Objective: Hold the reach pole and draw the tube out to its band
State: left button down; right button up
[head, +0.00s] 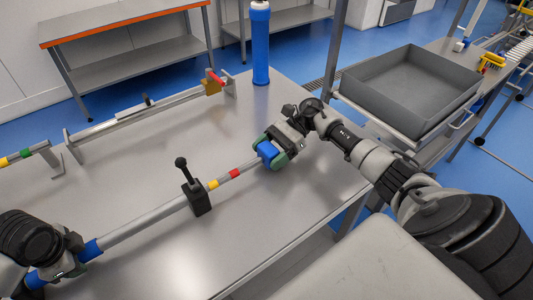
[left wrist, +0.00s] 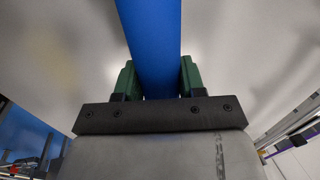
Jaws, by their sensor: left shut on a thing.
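The reach pole (head: 145,222) lies diagonally across the steel table. It has a blue grip (head: 91,249) at its lower left and a black clamp with an upright knob lever (head: 196,196) at the outer tube's end. A thinner grey tube (head: 250,165) comes out of the clamp, showing a yellow band (head: 213,184) near it and a red band (head: 235,173) farther out. My left gripper (head: 70,256) is shut on the blue grip, seen between green fingers in the left wrist view (left wrist: 155,45). My right gripper (head: 274,152) has green fingers around the tube's blue end (head: 268,151).
A rail stand (head: 140,115) with a red and yellow end lies along the table's back. A blue cylinder (head: 260,45) stands at the far edge. A grey tub (head: 410,90) sits on a carrier at right. The table front is clear.

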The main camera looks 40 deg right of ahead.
jog(key=shift+o, duration=1.2)
jog(key=v, duration=1.2)
pick_arm(q)
jog(key=c, duration=0.6)
grip_release()
jog(key=shift+r, duration=0.15)
jog(key=r, duration=0.3)
jog(key=s+r, duration=0.1)
jog(key=r, duration=0.3)
jog(key=s+r, duration=0.1)
jog(key=r, duration=0.3)
jog(key=shift+s+r, duration=0.15)
jog(key=shift+r, duration=0.1)
